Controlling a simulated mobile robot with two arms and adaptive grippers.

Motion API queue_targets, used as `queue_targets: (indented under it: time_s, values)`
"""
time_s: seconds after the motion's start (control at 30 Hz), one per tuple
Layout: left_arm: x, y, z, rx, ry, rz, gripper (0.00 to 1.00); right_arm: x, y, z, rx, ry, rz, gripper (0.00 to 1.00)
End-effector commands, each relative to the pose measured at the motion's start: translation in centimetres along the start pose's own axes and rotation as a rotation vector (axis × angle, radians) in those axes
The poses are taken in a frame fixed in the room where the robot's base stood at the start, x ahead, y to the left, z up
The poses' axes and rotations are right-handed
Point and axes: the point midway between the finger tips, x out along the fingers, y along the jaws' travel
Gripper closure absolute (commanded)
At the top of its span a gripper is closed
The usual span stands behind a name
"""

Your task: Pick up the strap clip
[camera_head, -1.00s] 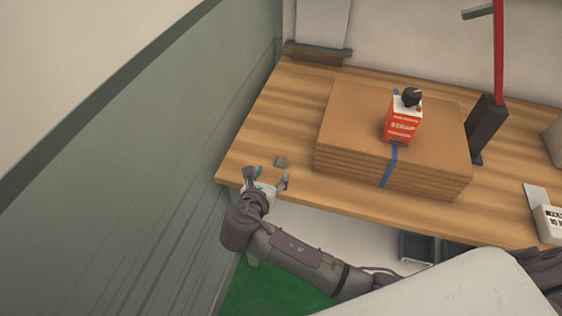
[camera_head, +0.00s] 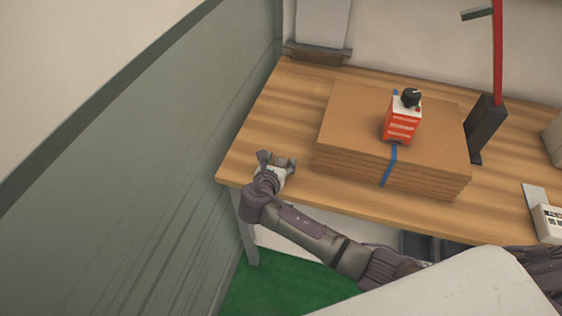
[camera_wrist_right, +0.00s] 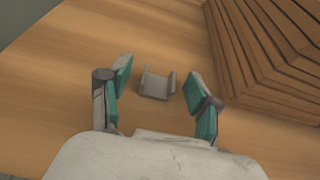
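The strap clip (camera_wrist_right: 155,83) is a small grey U-shaped bracket lying on the wooden table near its left front corner. In the head view the clip (camera_head: 281,160) is a small grey shape by the fingers, partly hard to make out. My right gripper (camera_head: 277,163) is low at the table edge. In the right wrist view the right gripper (camera_wrist_right: 158,76) is open, with its teal-padded fingers on either side of the clip and a gap on both sides. My left gripper is not in view.
A stack of cardboard sheets (camera_head: 345,125) with a blue strap (camera_head: 390,165) lies right of the clip. A red and white box (camera_head: 402,125) stands on it. A dark stand with a red post (camera_head: 488,125) is farther right. A green-grey wall (camera_head: 160,170) rises close on the left.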

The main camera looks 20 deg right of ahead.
Motion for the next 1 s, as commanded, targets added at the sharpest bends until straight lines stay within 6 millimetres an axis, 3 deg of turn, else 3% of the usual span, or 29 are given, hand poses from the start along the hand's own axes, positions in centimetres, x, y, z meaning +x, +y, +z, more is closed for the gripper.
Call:
queue_targets:
  time_s: [0.03, 0.2, 0.3, 0.63, 1.0]
  values:
    - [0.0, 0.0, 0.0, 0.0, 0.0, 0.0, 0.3, 0.0, 0.0, 0.0, 0.0, 0.0, 0.0, 0.49]
    - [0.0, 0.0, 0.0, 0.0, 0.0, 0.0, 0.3, 0.0, 0.0, 0.0, 0.0, 0.0, 0.0, 0.77]
    - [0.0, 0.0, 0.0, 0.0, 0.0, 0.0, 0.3, -0.1, 0.0, 0.0, 0.0, 0.0, 0.0, 0.89]
    - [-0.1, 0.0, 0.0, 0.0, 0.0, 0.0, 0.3, -0.4, 0.1, 0.9, 0.003, -0.001, 0.002, 0.89]
    - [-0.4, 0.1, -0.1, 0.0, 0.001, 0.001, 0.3, -3.1, 0.1, 7.3, 0.004, -0.002, 0.002, 0.89]
